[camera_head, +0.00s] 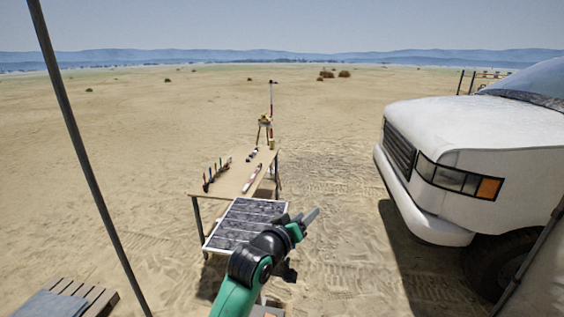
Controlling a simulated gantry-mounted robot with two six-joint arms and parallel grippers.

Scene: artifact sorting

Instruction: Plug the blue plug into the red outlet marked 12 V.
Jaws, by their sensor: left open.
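My left gripper (310,216), on a green and black arm, hangs over sandy ground beside the right edge of a dark gridded panel. It is open, and nothing shows between its fingers. I cannot make out the blue plug or the red outlet marked 12 V at this size. My arm hides part of the panel and the ground behind it. My right gripper is not in view.
The dark panel (243,222) leans at the near end of a wooden table (232,179) holding small objects. A white truck (470,140) fills the right. A pallet (88,295) lies lower left. Open sand lies between table and truck.

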